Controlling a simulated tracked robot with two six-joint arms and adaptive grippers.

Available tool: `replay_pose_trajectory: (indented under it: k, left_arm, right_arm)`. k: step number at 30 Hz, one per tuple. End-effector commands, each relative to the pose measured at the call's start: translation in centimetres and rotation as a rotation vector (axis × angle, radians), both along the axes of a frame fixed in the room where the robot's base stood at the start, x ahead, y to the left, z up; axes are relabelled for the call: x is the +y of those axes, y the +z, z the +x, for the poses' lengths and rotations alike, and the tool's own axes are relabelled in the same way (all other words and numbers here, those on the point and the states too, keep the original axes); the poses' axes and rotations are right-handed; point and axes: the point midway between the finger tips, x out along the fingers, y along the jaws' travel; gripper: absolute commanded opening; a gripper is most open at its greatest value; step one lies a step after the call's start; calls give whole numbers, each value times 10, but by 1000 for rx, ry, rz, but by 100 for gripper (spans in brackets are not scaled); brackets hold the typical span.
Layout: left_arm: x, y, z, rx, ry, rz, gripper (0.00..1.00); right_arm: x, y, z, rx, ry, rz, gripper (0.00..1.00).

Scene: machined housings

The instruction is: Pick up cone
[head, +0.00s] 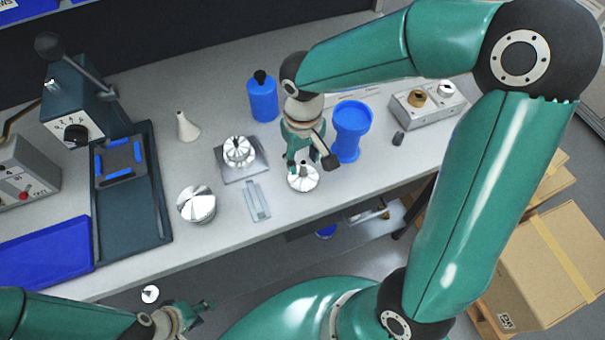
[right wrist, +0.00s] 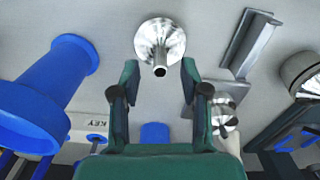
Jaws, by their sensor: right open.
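A shiny metal cone (head: 303,179) with a wide round base and a narrow stem stands on the grey bench near its front edge. My right gripper (head: 305,163) is above it, partly covering it in the head view. In the right wrist view the cone (right wrist: 160,42) lies just beyond and between the fingertips of my right gripper (right wrist: 160,78), its hollow stem end facing the camera. The fingers are open and appear apart from it. My left gripper (head: 204,309) is low at the bottom left, away from the bench top; its finger opening is unclear.
A blue flared stand (head: 351,130) is close right of my right gripper, with a blue bottle (head: 262,98) behind. A finned metal part on a plate (head: 239,152), a metal bracket (head: 257,201), a metal dome (head: 196,204) and a pale cone-shaped bottle (head: 186,128) stand left.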

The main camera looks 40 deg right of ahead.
Motion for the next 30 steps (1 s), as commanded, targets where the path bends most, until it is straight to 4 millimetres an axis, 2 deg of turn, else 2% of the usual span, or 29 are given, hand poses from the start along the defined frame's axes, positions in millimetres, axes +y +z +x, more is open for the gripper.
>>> replay_pose_trajectory:
  k: [6,9,17,25,30]
  left_arm:
    - [0,6,0,0,0,0,40]
    - [0,6,0,0,0,0,40]
    - [0,6,0,0,0,0,40]
    - [0,6,0,0,0,0,40]
    - [0,6,0,0,0,0,40]
  right_arm:
    - [0,-31,-2,6,-1,-1,45]
    - [0,-41,-2,5,0,-1,45]
    - [0,-43,-1,1,-2,0,45]
    - [0,-43,-1,1,-1,0,2]
    - [0,-43,-1,1,-1,0,0]
